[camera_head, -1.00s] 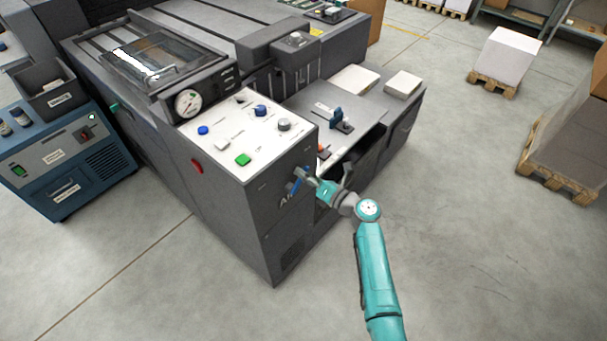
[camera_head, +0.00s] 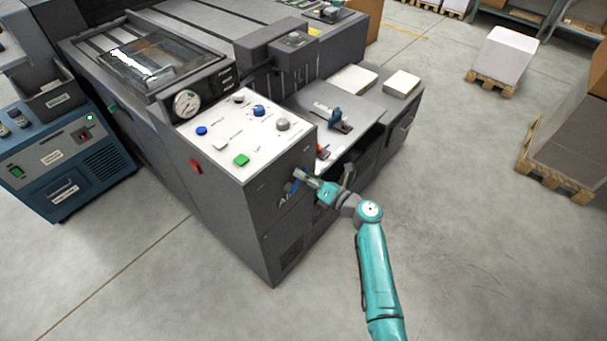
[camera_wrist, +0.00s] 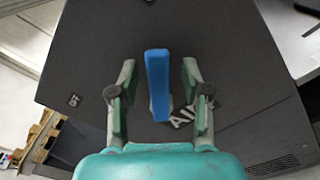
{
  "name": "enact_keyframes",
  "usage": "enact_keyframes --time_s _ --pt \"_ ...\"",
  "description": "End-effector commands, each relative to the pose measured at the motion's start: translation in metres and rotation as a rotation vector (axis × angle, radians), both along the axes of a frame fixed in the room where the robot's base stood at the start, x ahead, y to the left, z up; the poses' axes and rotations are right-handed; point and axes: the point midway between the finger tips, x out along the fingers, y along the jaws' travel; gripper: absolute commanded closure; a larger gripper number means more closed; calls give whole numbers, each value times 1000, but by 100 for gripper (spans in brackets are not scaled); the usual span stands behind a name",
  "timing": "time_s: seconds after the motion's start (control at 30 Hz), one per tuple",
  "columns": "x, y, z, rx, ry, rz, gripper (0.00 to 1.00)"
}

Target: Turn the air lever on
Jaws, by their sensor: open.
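The air lever (camera_wrist: 158,82) is a blue bar on the dark front face of the machine. In the wrist view it stands between my gripper's two fingers, with a gap on each side. My gripper (camera_wrist: 157,80) is open around it. In the head view my gripper (camera_head: 300,176) is at the machine's right-hand face, and a small part of the blue lever (camera_head: 294,186) shows beside it.
The control panel (camera_head: 228,134) with coloured buttons and a gauge (camera_head: 186,103) is above the lever. A delivery table (camera_head: 365,112) juts out to the right of the panel. A blue cabinet (camera_head: 65,165) stands at left. The floor in front is clear.

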Motion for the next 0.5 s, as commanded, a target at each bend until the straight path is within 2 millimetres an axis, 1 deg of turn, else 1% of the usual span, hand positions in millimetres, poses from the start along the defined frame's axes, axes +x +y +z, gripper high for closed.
enact_keyframes --time_s 0.3,0.5 --pt "-36 -47 -1 -1 1 -4 52" --pt "-57 -73 -1 1 2 -4 52"
